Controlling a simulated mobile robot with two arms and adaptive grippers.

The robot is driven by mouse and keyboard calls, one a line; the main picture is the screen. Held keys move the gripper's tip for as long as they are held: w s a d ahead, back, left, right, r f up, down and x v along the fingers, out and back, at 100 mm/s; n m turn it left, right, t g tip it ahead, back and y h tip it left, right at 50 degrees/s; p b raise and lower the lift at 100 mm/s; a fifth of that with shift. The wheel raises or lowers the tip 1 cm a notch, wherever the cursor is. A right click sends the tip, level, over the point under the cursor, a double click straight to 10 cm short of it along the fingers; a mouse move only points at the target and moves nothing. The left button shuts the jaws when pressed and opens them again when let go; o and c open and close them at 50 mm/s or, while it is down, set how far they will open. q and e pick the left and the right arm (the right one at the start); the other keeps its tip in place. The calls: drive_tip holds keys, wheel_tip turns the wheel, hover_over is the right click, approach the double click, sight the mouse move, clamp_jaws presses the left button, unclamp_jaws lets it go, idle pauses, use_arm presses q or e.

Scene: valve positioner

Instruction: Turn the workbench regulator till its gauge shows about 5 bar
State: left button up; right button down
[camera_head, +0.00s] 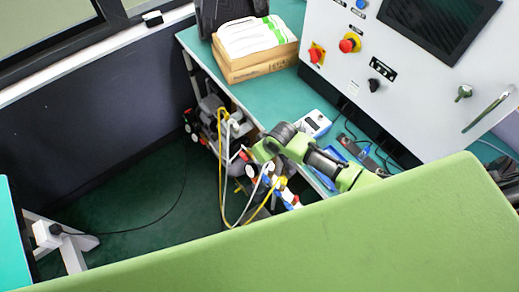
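A green and black arm of mine reaches in from the right across the front edge of the workbench (262,98). Its far end is among hoses and small fittings (284,186) with red, white and blue parts, below the bench edge. I cannot make out the fingers of my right gripper there, or whether they touch anything. My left gripper is not in view. I cannot clearly pick out the regulator or read a gauge. Part of the area is hidden by my arm and the large green surface in front.
Yellow (220,150) and white hoses hang in front of the bench. A white control panel (340,62) with red knobs and a dark screen (440,22) stands at the right. Floor at left is mostly clear.

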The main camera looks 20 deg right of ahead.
drive_tip(key=shift+r+m+p, duration=0.1)
drive_tip(key=shift+m+p, duration=0.3)
drive_tip(key=shift+m, duration=0.2)
drive_tip(key=c, duration=2.2)
unclamp_jaws()
drive_tip(key=v, duration=1.2)
drive_tip(key=shift+a, duration=0.25)
drive_tip(key=shift+s, duration=0.1)
